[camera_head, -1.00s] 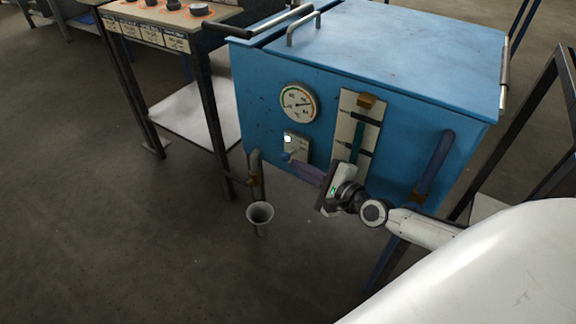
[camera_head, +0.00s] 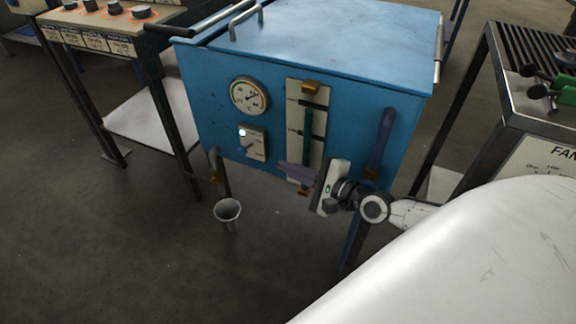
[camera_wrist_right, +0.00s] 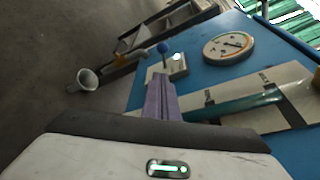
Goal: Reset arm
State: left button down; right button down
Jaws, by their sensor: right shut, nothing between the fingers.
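My right gripper (camera_head: 286,170) is in front of the lower front face of the blue furnace box (camera_head: 215,115). Its purple fingers are closed together and hold nothing. In the right wrist view the shut fingers (camera_wrist_right: 161,98) point toward the switch plate (camera_wrist_right: 168,68) with its blue-tipped lever. In the head view the fingers end to the right of that switch plate (camera_head: 252,143), overlapping the lower part of the sight-glass panel (camera_head: 306,120). I cannot tell whether they touch anything. My left gripper does not show.
A round gauge (camera_head: 249,95) sits on the box's front. A funnel (camera_head: 228,210) stands below a pipe at the lower left. A table with round knobs (camera_head: 115,8) is at left, and a slatted table (camera_head: 515,105) at right. The floor at lower left is clear.

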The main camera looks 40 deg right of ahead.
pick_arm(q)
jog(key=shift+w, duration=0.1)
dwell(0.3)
